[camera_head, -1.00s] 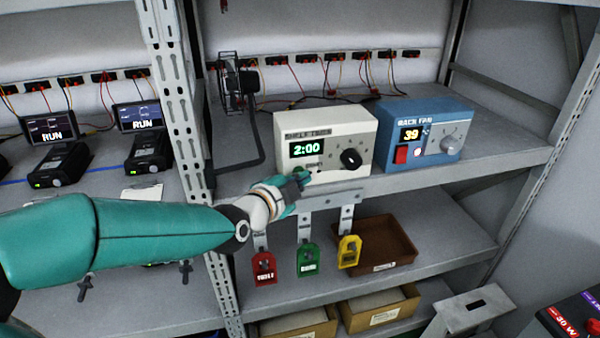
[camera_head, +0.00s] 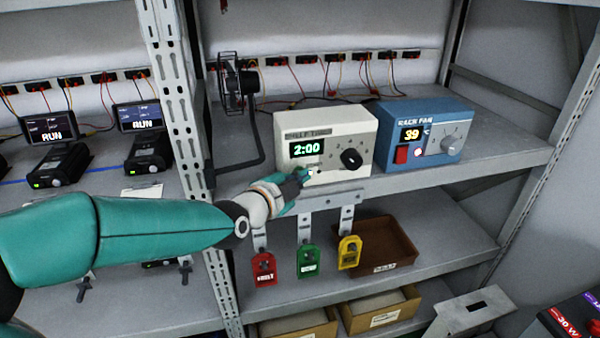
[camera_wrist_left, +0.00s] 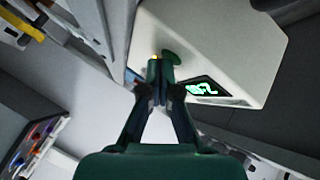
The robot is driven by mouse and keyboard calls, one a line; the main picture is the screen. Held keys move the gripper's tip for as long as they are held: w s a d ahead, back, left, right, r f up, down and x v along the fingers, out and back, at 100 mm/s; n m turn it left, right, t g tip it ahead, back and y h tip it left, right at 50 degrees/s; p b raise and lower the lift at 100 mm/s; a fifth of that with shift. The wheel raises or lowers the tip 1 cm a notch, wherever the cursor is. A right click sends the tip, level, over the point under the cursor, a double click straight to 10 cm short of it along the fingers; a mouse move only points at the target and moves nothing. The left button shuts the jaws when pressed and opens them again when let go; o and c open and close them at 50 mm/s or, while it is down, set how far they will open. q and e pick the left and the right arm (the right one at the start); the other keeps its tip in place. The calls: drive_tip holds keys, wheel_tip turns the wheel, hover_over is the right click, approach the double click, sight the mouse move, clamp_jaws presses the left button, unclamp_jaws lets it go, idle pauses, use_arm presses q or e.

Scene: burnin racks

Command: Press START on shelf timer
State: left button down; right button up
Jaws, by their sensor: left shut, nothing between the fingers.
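The shelf timer (camera_head: 332,128) is a cream box on the upper shelf, with a lit green 2:00 display (camera_head: 306,148) and a black dial (camera_head: 351,159). My left gripper (camera_head: 307,174) is shut and empty, with its fingertips at the lower left of the timer's front, below the display. In the left wrist view, the shut fingertips (camera_wrist_left: 160,68) are close to a round green button (camera_wrist_left: 172,57) on the timer (camera_wrist_left: 215,45). I cannot tell whether they touch it. In the head view the gripper covers that button. My right gripper is not in view.
A blue rack fan box (camera_head: 425,108) stands close right of the timer. A black fan (camera_head: 237,82) is behind left. Red, green and yellow tags (camera_head: 307,258) hang below the shelf edge. A metal upright (camera_head: 185,120) stands left of the timer.

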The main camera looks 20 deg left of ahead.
use_arm(q)
drive_tip(key=shift+s+d, duration=0.45)
drive_tip(key=shift+s, duration=0.25)
drive_tip(key=s+d, duration=0.1)
drive_tip(key=s, duration=0.1)
drive_tip(key=s+d+p, duration=0.1)
drive_tip(key=s, duration=0.1)
drive_tip(key=shift+d, duration=0.4)
drive_tip(key=shift+f, duration=0.1)
idle(0.6)
